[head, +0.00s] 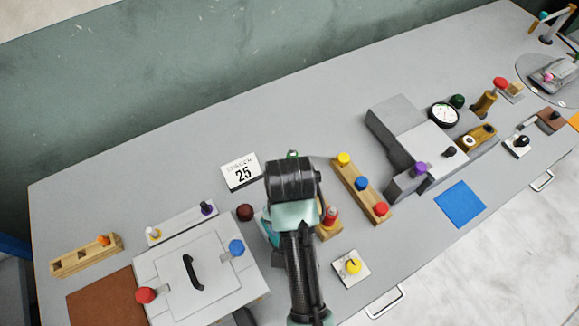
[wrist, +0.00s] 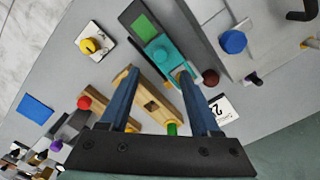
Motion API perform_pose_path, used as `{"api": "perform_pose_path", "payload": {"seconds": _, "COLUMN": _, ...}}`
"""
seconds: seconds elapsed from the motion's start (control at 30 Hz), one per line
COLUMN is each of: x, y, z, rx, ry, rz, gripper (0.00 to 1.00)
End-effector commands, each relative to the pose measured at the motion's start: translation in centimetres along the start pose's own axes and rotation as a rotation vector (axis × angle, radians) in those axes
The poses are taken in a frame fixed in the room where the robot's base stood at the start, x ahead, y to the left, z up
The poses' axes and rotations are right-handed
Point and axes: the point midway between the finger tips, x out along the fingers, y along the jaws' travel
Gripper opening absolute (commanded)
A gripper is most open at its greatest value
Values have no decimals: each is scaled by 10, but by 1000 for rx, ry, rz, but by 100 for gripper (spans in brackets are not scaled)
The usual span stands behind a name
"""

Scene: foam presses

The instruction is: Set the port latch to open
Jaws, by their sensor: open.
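No part in view carries a readable port latch label, so I cannot tell which one it is. Below my gripper (wrist: 160,76) lies a slotted wooden block (wrist: 152,101) with a green knob (wrist: 172,129) at one end. My two blue fingers are apart with nothing held between them, and the block shows in the gap. In the head view my wrist hides most of this block. A wooden strip (head: 352,185) with yellow, blue and red knobs lies right of my wrist. A slotted wooden block (head: 75,258) with an orange knob stands far left.
A lidded grey box (head: 215,265) with a black handle stands left of my arm. A teal device (wrist: 163,55) with a green panel is close to my fingers. A yellow dial (head: 353,266), a dark red ball (head: 245,212) and a number card (head: 241,171) are nearby. A grey machine (head: 432,145) stands right.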

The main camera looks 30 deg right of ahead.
Motion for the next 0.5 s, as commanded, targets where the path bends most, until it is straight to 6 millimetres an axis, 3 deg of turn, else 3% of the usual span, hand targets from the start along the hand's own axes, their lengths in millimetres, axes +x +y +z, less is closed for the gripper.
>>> {"api": "perform_pose_path", "payload": {"seconds": 0.3, "x": 67, "y": 0, "z": 0, "rx": -1, "ry": -2, "rz": 1, "gripper": 64}}
{"api": "perform_pose_path", "payload": {"seconds": 0.5, "x": 93, "y": 0, "z": 0, "rx": -1, "ry": 1, "rz": 0, "gripper": 64}}
